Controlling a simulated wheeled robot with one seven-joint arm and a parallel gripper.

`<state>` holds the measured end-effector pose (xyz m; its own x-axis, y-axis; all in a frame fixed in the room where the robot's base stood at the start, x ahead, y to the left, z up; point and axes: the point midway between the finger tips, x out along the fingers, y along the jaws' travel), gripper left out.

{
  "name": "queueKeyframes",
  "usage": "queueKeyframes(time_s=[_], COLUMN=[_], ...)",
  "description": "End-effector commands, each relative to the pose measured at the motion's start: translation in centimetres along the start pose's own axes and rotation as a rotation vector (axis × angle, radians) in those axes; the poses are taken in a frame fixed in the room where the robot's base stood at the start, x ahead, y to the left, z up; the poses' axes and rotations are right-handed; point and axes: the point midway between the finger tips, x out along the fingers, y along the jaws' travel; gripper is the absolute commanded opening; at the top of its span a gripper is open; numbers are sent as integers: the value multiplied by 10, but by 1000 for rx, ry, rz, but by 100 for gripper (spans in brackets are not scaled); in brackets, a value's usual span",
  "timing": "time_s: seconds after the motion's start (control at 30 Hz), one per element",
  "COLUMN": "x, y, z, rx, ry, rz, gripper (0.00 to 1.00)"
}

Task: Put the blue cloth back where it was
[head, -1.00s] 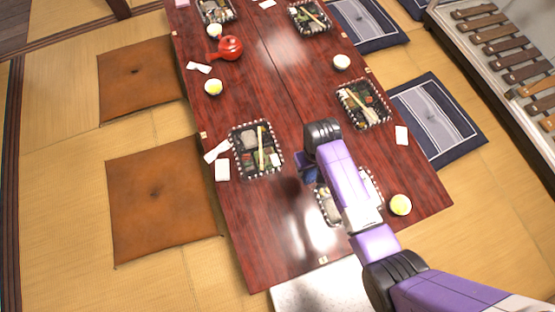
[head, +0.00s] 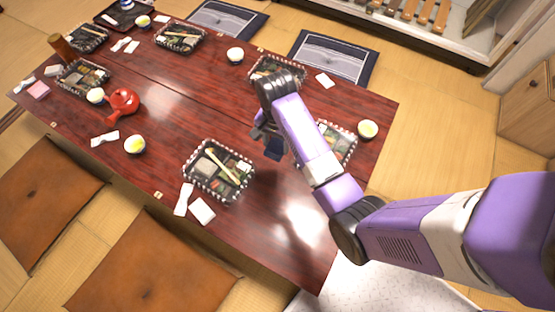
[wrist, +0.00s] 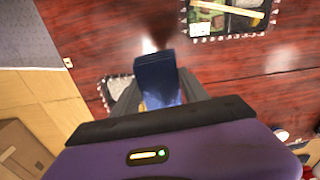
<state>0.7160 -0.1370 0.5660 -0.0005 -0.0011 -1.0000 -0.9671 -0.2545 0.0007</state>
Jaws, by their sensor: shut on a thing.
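The dark blue cloth (wrist: 156,72) is folded and held between the fingers of my gripper (wrist: 158,98), as the wrist view shows. In the head view the blue cloth (head: 274,149) hangs below my gripper (head: 266,131), partly hidden by my arm. My gripper is shut on it above the red-brown table (head: 262,205), between a bento box (head: 207,193) on the left and another bento box (head: 349,146) on the right, which my arm partly covers. I cannot tell how high the cloth is above the tabletop.
White napkins (head: 202,210), several cups and more bento boxes stand around the table. A pale green cup (head: 368,130) stands near the right edge. Bare tabletop shows at the near right.

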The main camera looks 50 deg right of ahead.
Motion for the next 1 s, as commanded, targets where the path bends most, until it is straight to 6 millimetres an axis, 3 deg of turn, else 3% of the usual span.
queueKeyframes(time_s=[0.17, 0.7, 1.0], x=[17, 141, 168], y=[3, 2, 2], z=[-5, -5, -5], rx=[70, 66, 65], ry=[-3, -3, -2], rz=[2, 1, 1], gripper=[19, 19, 19])
